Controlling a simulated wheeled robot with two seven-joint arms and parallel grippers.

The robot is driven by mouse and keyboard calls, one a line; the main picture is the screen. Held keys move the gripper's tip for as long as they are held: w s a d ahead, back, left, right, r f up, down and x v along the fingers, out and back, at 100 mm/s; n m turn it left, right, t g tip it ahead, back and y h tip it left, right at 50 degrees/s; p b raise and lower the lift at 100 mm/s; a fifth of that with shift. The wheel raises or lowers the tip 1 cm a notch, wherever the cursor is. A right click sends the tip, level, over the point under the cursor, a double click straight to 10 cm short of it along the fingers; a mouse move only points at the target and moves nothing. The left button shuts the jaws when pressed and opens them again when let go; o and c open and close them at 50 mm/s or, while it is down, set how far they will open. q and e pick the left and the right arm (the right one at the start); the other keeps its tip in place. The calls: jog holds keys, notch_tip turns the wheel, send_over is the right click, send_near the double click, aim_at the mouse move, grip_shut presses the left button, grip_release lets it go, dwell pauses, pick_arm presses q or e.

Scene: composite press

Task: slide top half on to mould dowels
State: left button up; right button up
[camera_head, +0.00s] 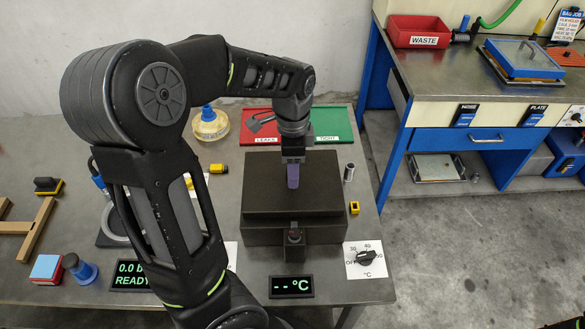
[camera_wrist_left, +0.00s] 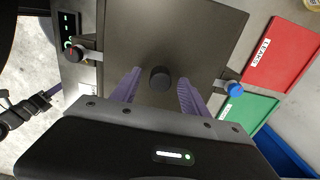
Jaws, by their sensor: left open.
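A dark square block (camera_head: 265,195), the mould, stands on the grey bench. Its flat top carries a round black knob (camera_wrist_left: 160,78) in the left wrist view. My left gripper (camera_head: 292,182) points down over this top. It is open, with its two purple fingers on either side of the knob; I cannot tell whether they touch it. A seam runs across the block's front, but I cannot make out dowels or a gap between halves. A red-marked fitting (camera_wrist_left: 77,54) and a blue knob (camera_wrist_left: 234,89) sit at opposite sides of the block.
A red mat (camera_head: 262,139) labelled LEAKS and a green mat (camera_head: 338,124) lie behind the block. A dial (camera_head: 366,258) and temperature display (camera_head: 291,286) are in front. A small metal cylinder (camera_head: 349,172) and yellow piece (camera_head: 354,208) stand close on the right.

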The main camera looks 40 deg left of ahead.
pick_arm(q)
notch_tip(320, 180, up, 7)
jog(key=shift+r, duration=0.1)
jog(key=shift+s, duration=0.1)
dwell(0.6)
